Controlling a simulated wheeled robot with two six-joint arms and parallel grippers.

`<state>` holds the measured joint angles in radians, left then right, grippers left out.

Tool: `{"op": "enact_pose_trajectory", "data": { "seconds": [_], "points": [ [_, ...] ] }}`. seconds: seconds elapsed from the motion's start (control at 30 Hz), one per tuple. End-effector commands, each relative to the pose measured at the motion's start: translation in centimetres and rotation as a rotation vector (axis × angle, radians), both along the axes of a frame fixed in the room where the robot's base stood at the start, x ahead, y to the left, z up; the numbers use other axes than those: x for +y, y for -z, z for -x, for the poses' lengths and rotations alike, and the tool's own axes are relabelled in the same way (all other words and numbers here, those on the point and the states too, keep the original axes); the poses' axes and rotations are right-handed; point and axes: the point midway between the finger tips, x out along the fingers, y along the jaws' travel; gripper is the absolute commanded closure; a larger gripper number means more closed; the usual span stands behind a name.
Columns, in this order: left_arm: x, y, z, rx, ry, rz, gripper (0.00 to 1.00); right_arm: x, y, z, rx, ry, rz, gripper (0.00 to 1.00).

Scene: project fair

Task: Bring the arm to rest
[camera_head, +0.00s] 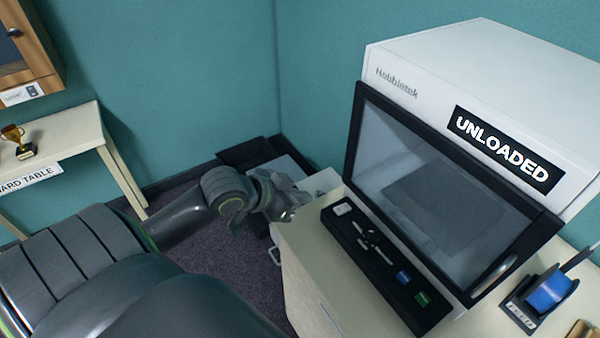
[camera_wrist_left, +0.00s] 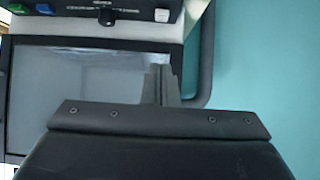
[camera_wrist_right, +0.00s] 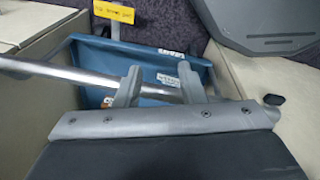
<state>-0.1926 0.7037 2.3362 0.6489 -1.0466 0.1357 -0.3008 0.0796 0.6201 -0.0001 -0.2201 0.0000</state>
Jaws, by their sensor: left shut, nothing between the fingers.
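My left arm reaches in from the left in the head view, and its gripper (camera_head: 290,207) is beside the near left corner of the cabinet under the white machine. In the left wrist view the two fingers of my left gripper (camera_wrist_left: 160,84) are together with nothing between them. The machine's dark window (camera_wrist_left: 80,95) shows beyond them. In the right wrist view the fingers of my right gripper (camera_wrist_right: 158,85) stand apart. A metal bar (camera_wrist_right: 80,75) and a blue bin (camera_wrist_right: 115,65) show beyond them. My right gripper is not visible in the head view.
The white machine (camera_head: 470,60), labelled UNLOADED, stands on a pale cabinet (camera_head: 310,275) with a black control panel (camera_head: 375,262) in front. A blue spool (camera_head: 548,292) is at the right. A table with a gold trophy (camera_head: 14,140) stands at the left. Purple carpet shows between.

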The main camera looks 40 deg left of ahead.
Motion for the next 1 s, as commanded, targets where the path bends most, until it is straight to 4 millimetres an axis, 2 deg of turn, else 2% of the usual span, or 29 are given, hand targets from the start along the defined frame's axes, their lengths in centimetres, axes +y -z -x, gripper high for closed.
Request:
{"op": "enact_pose_trajectory", "data": {
  "seconds": [0.47,0.57,0.67,0.77,1.0],
  "points": [
    [0.0,0.0,0.0,0.0,0.0,-0.001,1.0,-0.1,0.0,0.0,0.0,0.0,0.001,0.64],
    [0.0,0.6,0.4,0.013,-0.011,-0.007,1.0,-0.1,0.0,0.0,0.0,0.0,0.001,0.64],
    [-0.1,2.2,1.8,0.053,-0.041,-0.024,1.0,-0.1,0.0,0.0,0.0,0.0,0.001,0.64],
    [-0.1,4.5,4.2,0.122,-0.098,-0.057,1.0,-0.1,0.0,0.0,0.0,-0.001,0.001,0.64],
    [0.2,9.4,11.6,0.339,-0.268,-0.146,1.0,-0.1,0.0,0.0,0.0,-0.001,0.001,0.64]
  ]
}}
